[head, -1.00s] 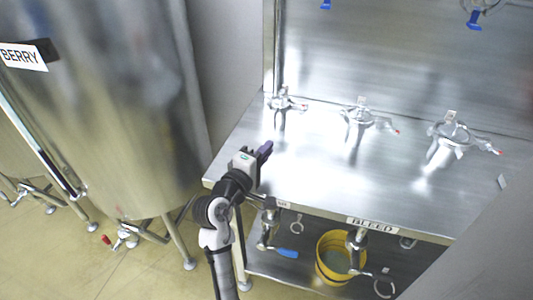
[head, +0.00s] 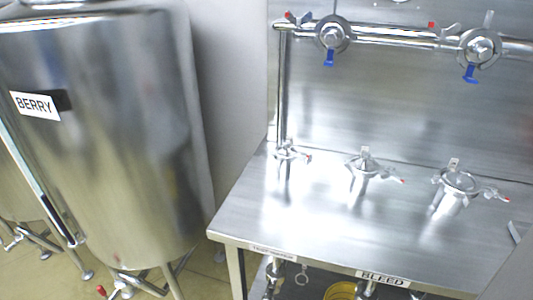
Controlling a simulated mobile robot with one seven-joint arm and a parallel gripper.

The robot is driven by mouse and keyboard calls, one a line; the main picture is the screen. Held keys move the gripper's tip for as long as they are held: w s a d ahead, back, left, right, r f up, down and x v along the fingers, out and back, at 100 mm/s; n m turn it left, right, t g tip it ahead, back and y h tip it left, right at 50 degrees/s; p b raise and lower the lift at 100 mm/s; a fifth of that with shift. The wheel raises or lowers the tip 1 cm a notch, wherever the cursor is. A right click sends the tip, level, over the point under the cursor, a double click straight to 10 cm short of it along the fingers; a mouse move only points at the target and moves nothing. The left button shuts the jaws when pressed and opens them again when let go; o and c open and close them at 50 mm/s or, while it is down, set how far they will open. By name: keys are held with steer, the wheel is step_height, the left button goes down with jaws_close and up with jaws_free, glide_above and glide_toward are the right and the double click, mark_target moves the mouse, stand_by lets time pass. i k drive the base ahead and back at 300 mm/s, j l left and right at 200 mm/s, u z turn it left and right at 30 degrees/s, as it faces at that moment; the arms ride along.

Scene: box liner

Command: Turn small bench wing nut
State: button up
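A middle fitting (head: 364,164) and a larger right fitting (head: 459,182) also have red-tipped parts pointing right. The wing nuts are too small to make out their exact angle. My gripper is not in view.
A pipe (head: 390,36) with two blue-handled clamped fittings (head: 334,36) (head: 479,48) runs along the back wall. A large steel tank labelled BERRY (head: 120,140) stands at the left. A BLEED label (head: 383,279) is on the bench's front edge, above a yellow bucket (head: 341,291). The bench top's front is clear.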

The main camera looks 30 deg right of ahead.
mark_target(308, 160)
steer(key=i+j, duration=0.2)
steer(key=j, duration=0.2)
steer(key=i+j+z, duration=0.1)
steer(key=i+j, duration=0.15)
steer(key=j, duration=0.15)
steer(key=j+z, duration=0.1)
steer(key=z, duration=2.5)
